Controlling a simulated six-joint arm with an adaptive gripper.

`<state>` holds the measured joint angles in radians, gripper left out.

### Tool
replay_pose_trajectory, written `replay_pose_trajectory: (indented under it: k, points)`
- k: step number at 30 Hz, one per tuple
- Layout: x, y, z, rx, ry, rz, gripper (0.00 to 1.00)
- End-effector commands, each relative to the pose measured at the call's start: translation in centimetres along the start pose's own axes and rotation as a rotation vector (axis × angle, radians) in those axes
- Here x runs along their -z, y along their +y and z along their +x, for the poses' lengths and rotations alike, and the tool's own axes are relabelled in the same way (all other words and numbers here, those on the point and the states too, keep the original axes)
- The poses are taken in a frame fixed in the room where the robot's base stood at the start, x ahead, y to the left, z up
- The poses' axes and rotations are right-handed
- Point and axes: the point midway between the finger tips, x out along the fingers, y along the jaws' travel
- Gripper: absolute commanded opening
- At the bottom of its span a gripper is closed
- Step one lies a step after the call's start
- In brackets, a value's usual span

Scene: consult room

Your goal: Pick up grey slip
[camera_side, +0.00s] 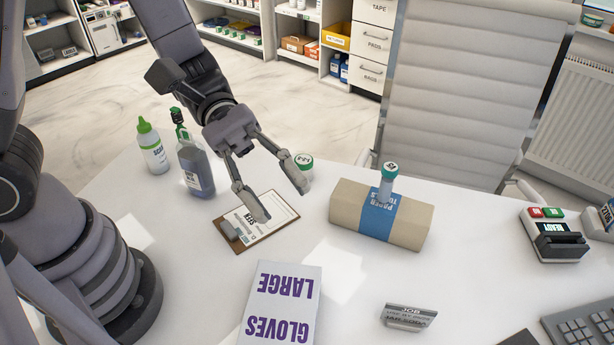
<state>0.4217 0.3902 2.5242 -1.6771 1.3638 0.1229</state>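A small grey slip (408,317) with printed lettering, its top line reading "JOB", stands near the front edge of the view, right of the glove box. It is the only grey slip I can make out, and nothing touches it. My gripper (281,196) is open and empty, its two fingers spread wide. It hangs over the right part of a clipboard (227,234) with a printed sheet, well behind and left of the slip. I cannot tell whether a fingertip touches the clipboard.
A white glove box (283,305) lies between the clipboard and the slip. A paper towel pack (345,205) lies behind the slip, with a green-capped tube (387,188) at it. Bottles (196,168) stand back left. A card reader (556,240) and keyboard (580,325) are at right.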

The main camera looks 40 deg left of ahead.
Motion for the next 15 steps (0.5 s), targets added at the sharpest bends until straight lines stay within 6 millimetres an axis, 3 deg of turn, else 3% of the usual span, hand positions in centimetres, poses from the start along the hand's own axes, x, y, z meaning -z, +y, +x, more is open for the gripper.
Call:
replay_pose_trajectory:
  k: [3, 6, 9, 12, 15]
  points:
    - [5.2, 1.6, 2.8, -0.18, -0.009, -0.234, 0.35]
    - [10.6, 2.0, 4.2, -0.342, 0.048, -0.382, 0.35]
    - [15.8, 1.2, 4.5, -0.479, 0.14, -0.479, 0.35]
    - [19.8, 0.1, 4.2, -0.579, 0.232, -0.525, 0.35]
    - [22.1, -0.8, 3.7, -0.64, 0.297, -0.541, 0.35]
